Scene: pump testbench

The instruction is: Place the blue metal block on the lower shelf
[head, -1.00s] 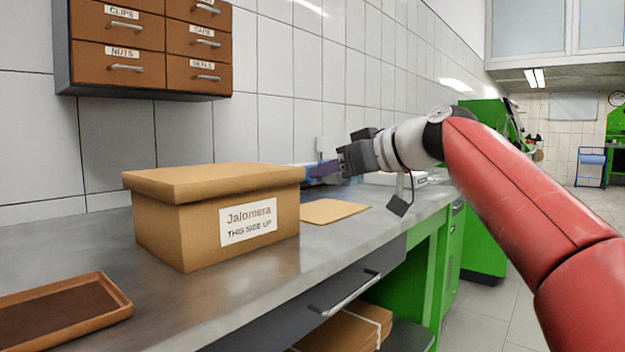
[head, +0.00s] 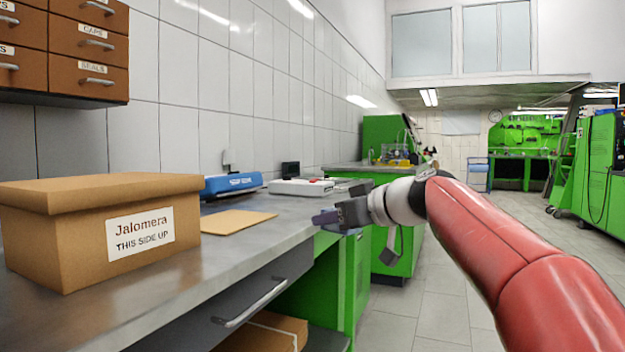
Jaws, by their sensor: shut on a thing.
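A small dark purple-blue block (head: 325,218) juts from the left side of my gripper (head: 343,214). My gripper is shut on it, and the jaws hide part of the block. Both are beside the front edge of the steel bench (head: 215,262), at about the height of its top. The lower shelf (head: 328,340) shows under the bench at the bottom of the picture, partly cut off. A flat cardboard box (head: 265,333) with a white strap lies down there, left of the bare part of the shelf.
A large cardboard box (head: 70,235) stands on the bench. Behind it are a tan sheet (head: 238,222), a blue case (head: 231,185) and a white device (head: 300,187). A drawer handle (head: 250,303) sticks out in front. The floor (head: 440,295) to the right is clear.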

